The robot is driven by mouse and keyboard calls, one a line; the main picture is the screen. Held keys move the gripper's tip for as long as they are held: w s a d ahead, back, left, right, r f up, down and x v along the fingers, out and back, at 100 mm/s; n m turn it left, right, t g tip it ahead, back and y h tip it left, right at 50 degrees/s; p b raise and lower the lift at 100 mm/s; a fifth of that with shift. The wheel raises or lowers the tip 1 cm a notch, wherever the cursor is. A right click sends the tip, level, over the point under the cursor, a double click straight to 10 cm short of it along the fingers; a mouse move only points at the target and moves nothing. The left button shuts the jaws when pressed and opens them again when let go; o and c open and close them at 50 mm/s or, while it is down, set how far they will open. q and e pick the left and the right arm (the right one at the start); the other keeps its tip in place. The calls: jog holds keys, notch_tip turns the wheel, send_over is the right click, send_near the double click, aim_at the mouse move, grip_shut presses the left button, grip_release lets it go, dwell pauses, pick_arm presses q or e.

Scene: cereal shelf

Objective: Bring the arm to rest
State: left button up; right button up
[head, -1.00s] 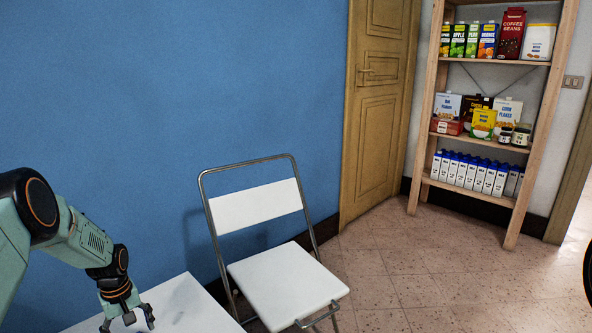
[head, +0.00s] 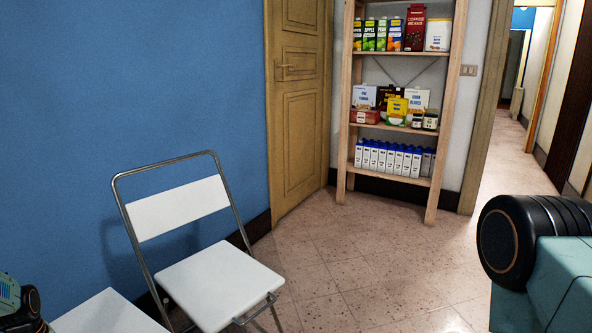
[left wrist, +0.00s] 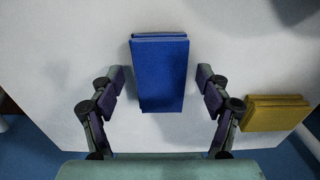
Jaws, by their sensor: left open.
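In the left wrist view my left gripper (left wrist: 160,78) is open, its two fingers spread on either side of a blue block-like, folded-looking item (left wrist: 160,90). The item lies on a white tabletop (left wrist: 75,45), and I see no finger touching it. In the head view only a piece of my left arm (head: 18,303) shows at the bottom left corner; its fingers are out of that picture. Part of my right arm (head: 560,280) shows at the right edge, and its gripper is not in view.
A yellow folded-looking item (left wrist: 275,112) lies right of the blue one. The white table (head: 105,315) is at lower left, beside a white folding chair (head: 215,285). A wooden shelf (head: 432,185) with cereal, cartons and jars stands behind. The floor (head: 370,255) before it is clear.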

pick_arm(q)
jog(key=shift+f, duration=0.1)
notch_tip(320, 180, up, 12)
jog(key=p, duration=0.8)
notch_tip(320, 180, down, 12)
jog(key=b, duration=0.8)
jog(key=shift+f, duration=0.2)
notch_tip(320, 180, up, 11)
jog(key=p, duration=0.7)
jog(key=d+f+m+p, duration=0.2)
jog(key=d+m+p, duration=0.4)
jog(key=d, duration=1.2)
jog(key=m, duration=0.3)
jog(key=shift+d+f, duration=0.15)
jog(key=shift+s+f, duration=0.15)
